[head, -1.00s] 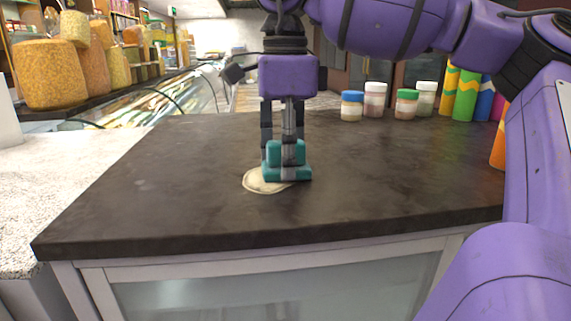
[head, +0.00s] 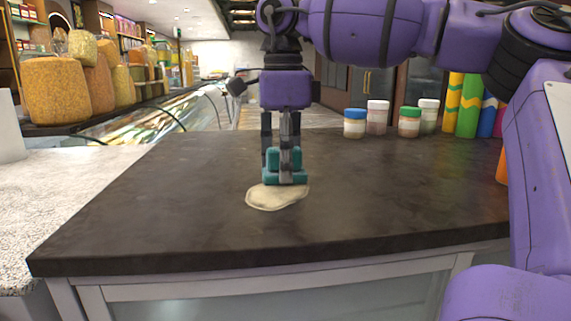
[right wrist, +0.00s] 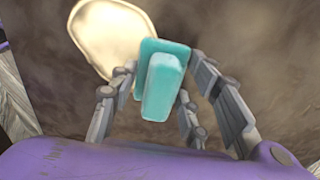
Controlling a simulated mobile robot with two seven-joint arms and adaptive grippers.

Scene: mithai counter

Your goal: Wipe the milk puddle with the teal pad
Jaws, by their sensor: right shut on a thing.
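A cream milk puddle (head: 275,198) lies on the dark counter top (head: 190,215). My right gripper (head: 285,168) points down, shut on the handle of the teal pad (head: 285,179). In the head view the pad is at the puddle's far edge and hides part of it. In the right wrist view the pad (right wrist: 160,80) sits between the fingers (right wrist: 158,98) and overlaps the edge of the puddle (right wrist: 112,35). I cannot tell whether the pad touches the counter. My left gripper is not in view.
Several lidded jars (head: 377,117) stand at the back right, beside tall patterned cylinders (head: 468,105). The dark counter is clear around the puddle.

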